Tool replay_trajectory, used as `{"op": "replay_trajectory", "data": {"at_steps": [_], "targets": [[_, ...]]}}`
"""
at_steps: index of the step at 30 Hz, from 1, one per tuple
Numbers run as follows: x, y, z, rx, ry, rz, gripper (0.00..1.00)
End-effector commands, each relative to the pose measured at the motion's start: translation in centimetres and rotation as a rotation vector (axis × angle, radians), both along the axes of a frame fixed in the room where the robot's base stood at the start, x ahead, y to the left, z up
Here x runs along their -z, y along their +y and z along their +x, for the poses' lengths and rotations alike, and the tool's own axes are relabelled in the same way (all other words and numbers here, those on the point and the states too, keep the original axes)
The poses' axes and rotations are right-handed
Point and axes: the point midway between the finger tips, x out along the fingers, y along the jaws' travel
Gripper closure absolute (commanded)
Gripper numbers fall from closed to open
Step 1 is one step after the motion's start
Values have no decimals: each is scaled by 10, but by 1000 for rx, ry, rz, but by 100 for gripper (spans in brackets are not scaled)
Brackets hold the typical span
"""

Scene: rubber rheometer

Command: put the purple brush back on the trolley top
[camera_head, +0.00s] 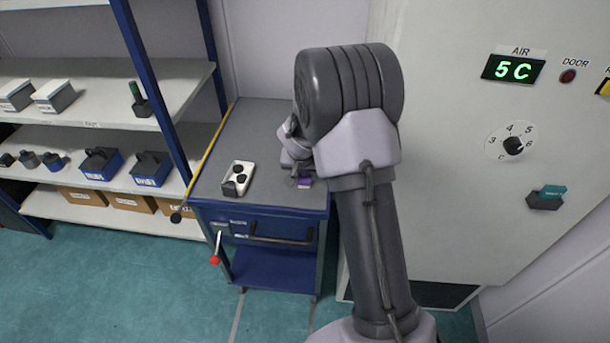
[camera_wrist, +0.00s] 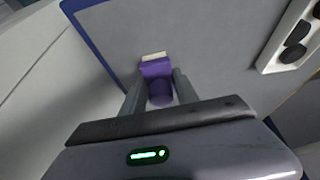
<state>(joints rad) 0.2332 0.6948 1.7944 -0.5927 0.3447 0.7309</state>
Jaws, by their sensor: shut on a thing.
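The purple brush (camera_wrist: 157,77) is between the two fingers of my gripper (camera_wrist: 158,90) in the wrist view, with its pale bristle end pointing away from the gripper. The gripper is shut on it. The grey trolley top (camera_wrist: 205,40) lies behind the brush in the wrist view. I cannot tell whether the brush touches it. My arm hides part of the trolley's right side.
A pale tray with dark round pieces (camera_head: 238,179) is on the left of the trolley top. A shelf rack (camera_head: 100,110) stands to the left. A large pale machine cabinet (camera_head: 450,130) stands close on the right. The trolley top's back middle is clear.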

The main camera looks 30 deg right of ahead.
Motion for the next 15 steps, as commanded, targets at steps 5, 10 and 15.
{"op": "replay_trajectory", "data": {"at_steps": [5, 10, 15], "targets": [[0, 0, 0, 0, 0, 0, 100], [1, 0, 0, 1, 0, 0, 52], [1, 0, 0, 0, 0, 0, 42]]}}
